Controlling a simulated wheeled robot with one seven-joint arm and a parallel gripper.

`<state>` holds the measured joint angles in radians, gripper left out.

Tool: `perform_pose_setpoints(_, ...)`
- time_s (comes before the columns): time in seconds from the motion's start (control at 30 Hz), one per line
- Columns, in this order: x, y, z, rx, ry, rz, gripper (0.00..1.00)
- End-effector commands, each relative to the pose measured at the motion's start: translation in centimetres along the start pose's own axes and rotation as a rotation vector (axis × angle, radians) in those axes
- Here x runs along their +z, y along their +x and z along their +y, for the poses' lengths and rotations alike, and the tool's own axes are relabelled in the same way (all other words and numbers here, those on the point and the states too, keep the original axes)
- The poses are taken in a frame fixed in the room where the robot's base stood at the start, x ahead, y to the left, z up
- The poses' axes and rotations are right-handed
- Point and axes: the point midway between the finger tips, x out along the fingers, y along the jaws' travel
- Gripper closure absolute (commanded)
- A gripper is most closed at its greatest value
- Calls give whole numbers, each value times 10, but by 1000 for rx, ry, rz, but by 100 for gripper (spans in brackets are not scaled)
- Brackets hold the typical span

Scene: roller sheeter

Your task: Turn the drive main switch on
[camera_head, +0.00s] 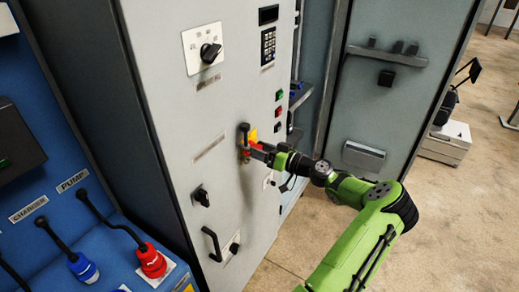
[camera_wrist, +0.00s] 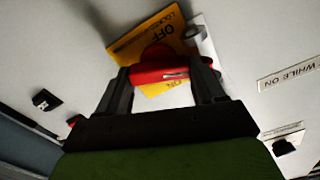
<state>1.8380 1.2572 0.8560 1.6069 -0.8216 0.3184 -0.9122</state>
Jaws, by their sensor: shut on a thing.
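The drive main switch has a red handle (camera_wrist: 160,72) on a yellow plate (camera_wrist: 180,28) marked OFF and ON. The plate (camera_head: 252,133) also shows in the head view, on the grey cabinet front. My gripper (camera_wrist: 166,76) is shut on the red handle, with one dark finger at each end of it. In the wrist view the handle lies roughly level across the picture, between the OFF and ON markings. In the head view my gripper (camera_head: 251,150) reaches the cabinet from the right and hides most of the handle.
The grey cabinet front carries a large rotary switch (camera_head: 210,53), a keypad (camera_head: 268,46), a green button (camera_head: 279,95), a black knob (camera_head: 201,197) and a door handle (camera_head: 212,243). A blue panel with a red plug (camera_head: 151,262) stands at left. Floor (camera_head: 455,210) is free at right.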

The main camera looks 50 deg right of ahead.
Motion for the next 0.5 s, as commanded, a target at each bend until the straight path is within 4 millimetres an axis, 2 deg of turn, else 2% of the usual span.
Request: perform_pose_setpoints(0.5, -2, 0, 2, 1, 489, 0, 62)
